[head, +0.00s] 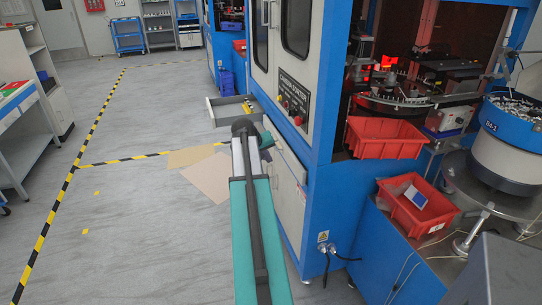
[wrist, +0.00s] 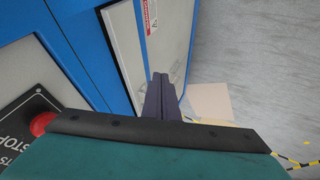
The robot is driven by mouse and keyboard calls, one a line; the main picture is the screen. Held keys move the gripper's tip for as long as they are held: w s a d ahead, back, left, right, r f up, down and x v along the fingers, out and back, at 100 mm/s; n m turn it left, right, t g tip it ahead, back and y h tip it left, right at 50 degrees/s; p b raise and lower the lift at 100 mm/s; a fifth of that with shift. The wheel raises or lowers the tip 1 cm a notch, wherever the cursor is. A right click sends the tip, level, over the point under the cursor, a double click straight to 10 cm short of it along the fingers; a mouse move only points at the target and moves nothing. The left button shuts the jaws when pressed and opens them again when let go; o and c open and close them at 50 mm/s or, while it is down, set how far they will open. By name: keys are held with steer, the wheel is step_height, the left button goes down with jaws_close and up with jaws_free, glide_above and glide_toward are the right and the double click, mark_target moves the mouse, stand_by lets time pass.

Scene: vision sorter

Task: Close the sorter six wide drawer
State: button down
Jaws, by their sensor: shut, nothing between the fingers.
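A grey drawer (head: 214,117) stands pulled out from the front of the blue and white sorter (head: 318,98) in the head view. A few small things lie in it. My arm reaches along the sorter's front, and its end is near the drawer, on the near side of it. My gripper (wrist: 163,78) shows in the wrist view with its dark fingers together, shut and empty, in front of a pale sorter panel (wrist: 130,35). The drawer cannot be made out in the wrist view.
A red stop button (wrist: 42,123) is on the sorter at the left in the wrist view. Flat brown sheets (head: 208,178) lie on the floor beside my arm. Red bins (head: 385,138) stand at the right. The floor to the left is open, with striped tape (head: 75,165).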

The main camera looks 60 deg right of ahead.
steer(key=w+a+f+n+y, duration=0.1)
steer(key=w+a+f, duration=0.3)
steer(key=a+f, duration=0.45)
steer(key=w+a+f+n+y, duration=0.2)
steer(key=w+a+f, duration=0.1)
steer(key=a+f, duration=0.55)
steer(key=a+f+n+y, duration=0.1)
steer(key=a+f, duration=0.6)
steer(key=a, duration=0.4)
steer(key=a+f+n+y, duration=0.1)
steer(key=a+f, duration=0.6)
steer(key=a, duration=0.3)
steer(key=s+a+f+n+g+y, duration=0.1)
steer(key=s+a+f, duration=0.3)
steer(key=a, duration=0.4)
steer(key=s+a+f+n+g+y, duration=0.1)
steer(key=s+a+f, duration=0.3)
steer(key=a, duration=0.4)
steer(key=s+a+f+n+g, duration=0.1)
steer(key=s+a+f, duration=0.1)
steer(key=s+a, duration=0.4)
steer(key=s+a+f+n+g, duration=0.1)
steer(key=s+a+f+g, duration=0.1)
steer(key=s+a, duration=0.5)
steer(key=s+f, duration=0.1)
steer(key=s, duration=0.1)
steer(key=shift+s+f+n, duration=0.3)
steer(key=shift+s+f, duration=0.05)
steer(key=shift+s, duration=0.05)
